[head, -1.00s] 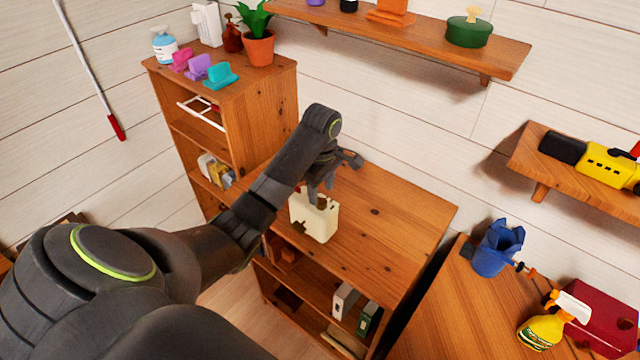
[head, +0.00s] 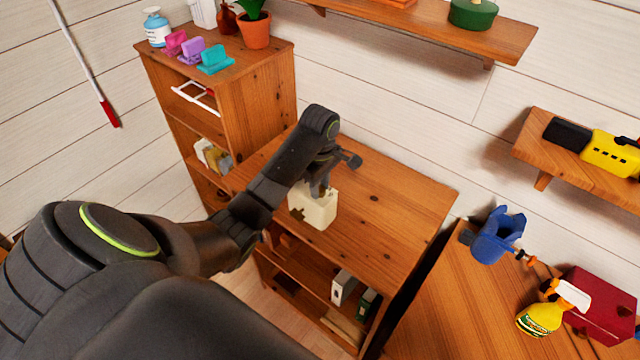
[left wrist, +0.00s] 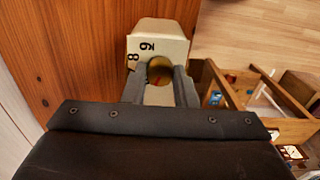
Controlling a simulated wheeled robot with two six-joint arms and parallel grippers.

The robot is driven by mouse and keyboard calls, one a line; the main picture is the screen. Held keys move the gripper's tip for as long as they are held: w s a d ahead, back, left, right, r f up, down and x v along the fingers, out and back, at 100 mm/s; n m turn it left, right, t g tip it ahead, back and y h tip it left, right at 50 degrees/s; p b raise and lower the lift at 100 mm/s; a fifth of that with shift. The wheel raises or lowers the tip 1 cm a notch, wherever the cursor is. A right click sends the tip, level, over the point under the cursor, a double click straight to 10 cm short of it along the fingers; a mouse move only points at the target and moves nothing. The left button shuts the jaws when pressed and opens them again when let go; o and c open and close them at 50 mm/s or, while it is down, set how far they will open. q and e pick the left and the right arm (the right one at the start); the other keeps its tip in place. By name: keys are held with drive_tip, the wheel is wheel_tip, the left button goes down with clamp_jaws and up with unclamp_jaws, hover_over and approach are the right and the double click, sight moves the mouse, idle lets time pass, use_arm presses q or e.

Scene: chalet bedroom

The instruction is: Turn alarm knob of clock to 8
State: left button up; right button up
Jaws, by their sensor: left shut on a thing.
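The cream clock (head: 316,211) stands on top of the low wooden shelf unit, under my left gripper (head: 319,189). In the left wrist view its cream face (left wrist: 158,44) shows a black 8 at the left and another numeral above the knob. A round brassy knob (left wrist: 160,71) with a small red mark sits between the two fingers of my left gripper (left wrist: 160,80). The gripper is shut on this knob, one finger on each side. The rest of the dial is hidden by the fingers and the gripper body. My right gripper is not in view.
The low shelf unit's top (head: 390,215) is clear to the right of the clock. A taller bookcase (head: 262,90) stands behind at the left. A desk at the right holds a blue cup (head: 492,240), a yellow spray bottle (head: 542,318) and a red box (head: 602,300).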

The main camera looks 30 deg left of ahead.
use_arm(q)
drive_tip(key=shift+m, duration=0.3)
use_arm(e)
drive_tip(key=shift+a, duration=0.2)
use_arm(q)
drive_tip(key=shift+m, duration=0.6)
drive_tip(key=m, duration=0.2)
drive_tip(key=shift+m, duration=0.3)
drive_tip(key=m, duration=0.6)
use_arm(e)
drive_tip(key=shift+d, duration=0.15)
use_arm(q)
drive_tip(key=o, duration=1)
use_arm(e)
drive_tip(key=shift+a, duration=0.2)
